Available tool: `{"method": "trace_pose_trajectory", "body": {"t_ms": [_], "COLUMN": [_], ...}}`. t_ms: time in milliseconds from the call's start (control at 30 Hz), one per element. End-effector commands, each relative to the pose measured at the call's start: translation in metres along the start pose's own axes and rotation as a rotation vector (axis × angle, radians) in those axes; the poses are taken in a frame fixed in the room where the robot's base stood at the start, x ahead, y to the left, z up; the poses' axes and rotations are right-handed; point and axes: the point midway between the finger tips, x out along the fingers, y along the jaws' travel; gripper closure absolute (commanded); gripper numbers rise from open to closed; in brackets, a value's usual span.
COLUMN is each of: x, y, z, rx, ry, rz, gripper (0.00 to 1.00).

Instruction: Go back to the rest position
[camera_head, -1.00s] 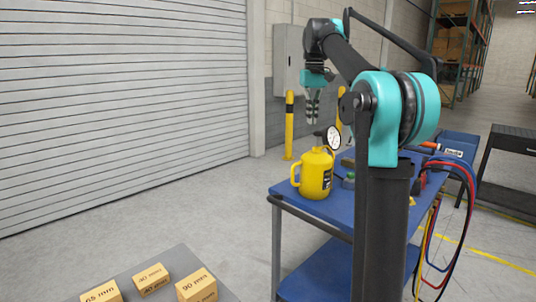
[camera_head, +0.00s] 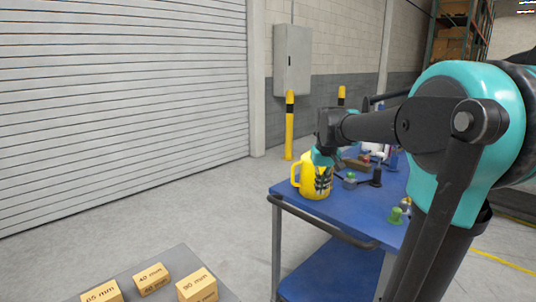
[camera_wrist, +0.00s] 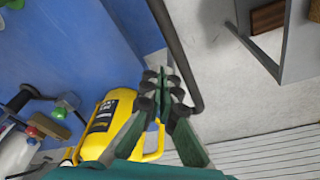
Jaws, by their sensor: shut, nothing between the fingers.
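My gripper (camera_head: 323,186) is low at the near left part of the blue table (camera_head: 345,217), in front of the yellow jug (camera_head: 307,184) in the head view. Its dark fingers are together and hold nothing. In the wrist view the fingertips (camera_wrist: 163,82) point past the table's dark edge rail, beside the yellow jug (camera_wrist: 118,105). The jug stands upright; the gripper hides its top and part of its side in the head view. I cannot tell whether the fingers touch it.
A green-topped item (camera_head: 397,215) and several small parts stand on the table. A grey stand (camera_head: 180,262) with labelled wooden blocks (camera_head: 151,279) is at bottom left. Yellow bollards (camera_head: 289,125) and a grey cabinet (camera_head: 292,60) stand behind. The floor at left is clear.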

Motion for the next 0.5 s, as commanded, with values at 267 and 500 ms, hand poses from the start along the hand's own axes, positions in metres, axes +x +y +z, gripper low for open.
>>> {"method": "trace_pose_trajectory", "body": {"t_ms": [267, 500], "x": [0.103, 0.156], "y": [-0.005, -0.012], "z": [0.138, 0.23], "rx": [0.072, 0.116], "ry": [0.103, 0.164], "rz": [0.011, 0.015], "gripper": [1.0, 1.0]}}
